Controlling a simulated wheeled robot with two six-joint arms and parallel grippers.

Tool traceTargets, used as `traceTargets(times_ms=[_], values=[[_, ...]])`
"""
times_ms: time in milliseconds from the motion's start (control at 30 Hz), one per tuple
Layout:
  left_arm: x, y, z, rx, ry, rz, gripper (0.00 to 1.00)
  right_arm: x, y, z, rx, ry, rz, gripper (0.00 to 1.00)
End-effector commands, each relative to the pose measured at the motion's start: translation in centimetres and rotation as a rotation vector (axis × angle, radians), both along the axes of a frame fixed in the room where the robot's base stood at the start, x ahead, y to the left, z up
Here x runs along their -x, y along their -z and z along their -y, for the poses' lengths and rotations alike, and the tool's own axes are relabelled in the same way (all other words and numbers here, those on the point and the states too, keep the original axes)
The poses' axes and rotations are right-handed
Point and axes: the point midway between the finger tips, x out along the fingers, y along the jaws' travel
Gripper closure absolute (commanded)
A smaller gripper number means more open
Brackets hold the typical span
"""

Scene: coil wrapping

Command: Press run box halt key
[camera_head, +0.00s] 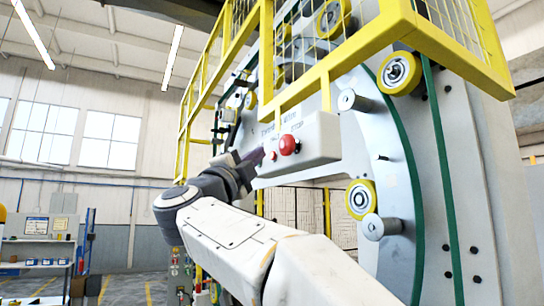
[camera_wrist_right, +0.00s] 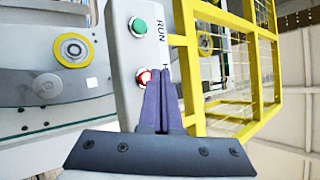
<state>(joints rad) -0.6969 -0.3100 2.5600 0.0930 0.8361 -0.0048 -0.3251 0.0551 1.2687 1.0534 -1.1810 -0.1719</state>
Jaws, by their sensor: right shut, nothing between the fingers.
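The run box (camera_head: 318,140) is a pale grey box on the machine's front. It also fills the upper middle of the right wrist view (camera_wrist_right: 122,60). There it carries a green key (camera_wrist_right: 138,27) marked RUN and a red key (camera_wrist_right: 144,77) whose label is mostly hidden, with an H showing. My right gripper (camera_head: 262,156) is shut and empty, its dark fingers pointing at the box. In the wrist view its fingertips (camera_wrist_right: 161,72) overlap the red key's right edge; I cannot tell whether they touch it. My left gripper is not in view.
A large red mushroom button (camera_head: 288,145) sticks out of the box, close right of my fingertips. Yellow guard frames (camera_head: 325,75) stand above and beside the box. Yellow rollers (camera_head: 360,199) and metal pegs (camera_head: 381,227) project from the machine.

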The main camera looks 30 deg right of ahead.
Motion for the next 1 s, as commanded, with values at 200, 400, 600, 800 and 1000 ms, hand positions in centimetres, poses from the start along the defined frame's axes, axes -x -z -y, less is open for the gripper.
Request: traceTargets(times_ms=[200, 400, 600, 800, 1000], values=[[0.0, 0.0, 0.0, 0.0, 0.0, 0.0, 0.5, 0.0, 0.0, -0.3, 0.0, -0.001, 0.0, 1.0], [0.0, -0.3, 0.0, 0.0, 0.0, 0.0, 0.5, 0.0, -0.1, -2.2, 0.0, -0.002, 0.0, 1.0], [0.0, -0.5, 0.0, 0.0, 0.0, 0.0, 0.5, 0.1, 0.0, -4.2, 0.001, -0.002, 0.0, 1.0], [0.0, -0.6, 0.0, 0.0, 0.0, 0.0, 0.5, 0.2, 0.0, -5.0, 0.001, 0.0, 0.001, 1.0], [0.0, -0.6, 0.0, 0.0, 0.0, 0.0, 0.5, 0.2, 0.0, -5.0, 0.0, 0.001, 0.0, 1.0]])
